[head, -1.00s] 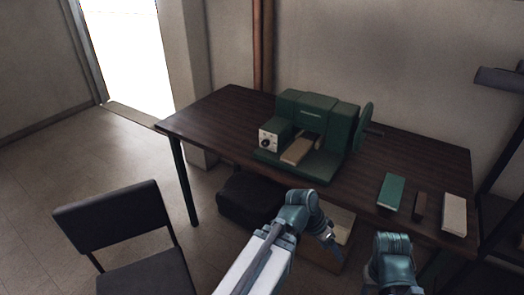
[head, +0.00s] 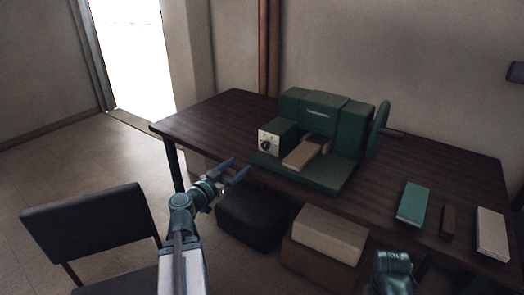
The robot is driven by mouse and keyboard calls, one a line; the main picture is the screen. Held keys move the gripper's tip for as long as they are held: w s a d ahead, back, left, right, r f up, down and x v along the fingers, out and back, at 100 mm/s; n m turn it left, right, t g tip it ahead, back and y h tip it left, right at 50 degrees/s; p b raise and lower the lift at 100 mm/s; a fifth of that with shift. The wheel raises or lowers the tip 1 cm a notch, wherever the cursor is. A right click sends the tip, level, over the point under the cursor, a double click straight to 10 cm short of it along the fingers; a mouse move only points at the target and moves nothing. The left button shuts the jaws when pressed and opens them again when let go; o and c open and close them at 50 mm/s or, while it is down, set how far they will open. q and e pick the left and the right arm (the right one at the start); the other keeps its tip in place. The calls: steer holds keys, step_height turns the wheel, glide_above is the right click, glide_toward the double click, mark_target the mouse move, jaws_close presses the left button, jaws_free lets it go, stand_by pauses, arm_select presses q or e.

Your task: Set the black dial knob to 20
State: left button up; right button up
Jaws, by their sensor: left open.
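The black dial knob (head: 266,145) sits on a white square plate (head: 274,137) on the front left of the green machine (head: 318,112). The machine stands on the dark wooden table. The numbers on the plate are too small to read. My left gripper (head: 240,172) is open and empty, in front of the table's front edge, to the left of and below the knob and apart from it. Only a part of my right arm shows at the bottom right; its gripper does not show.
A green block (head: 413,204), a brown block (head: 448,221) and a pale block (head: 491,233) lie on the table (head: 215,118) at the right. A handwheel (head: 379,128) stands on the machine's right side. A black chair (head: 93,232) is at the left. Boxes (head: 330,233) lie under the table.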

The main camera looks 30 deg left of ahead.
mark_target(264, 146)
arm_select(q)
steer(key=w, duration=0.4)
steer(key=w+d, duration=0.1)
steer(key=w, duration=0.9)
steer(key=shift+d, duration=0.15)
steer(key=shift+s, duration=0.1)
jaws_close()
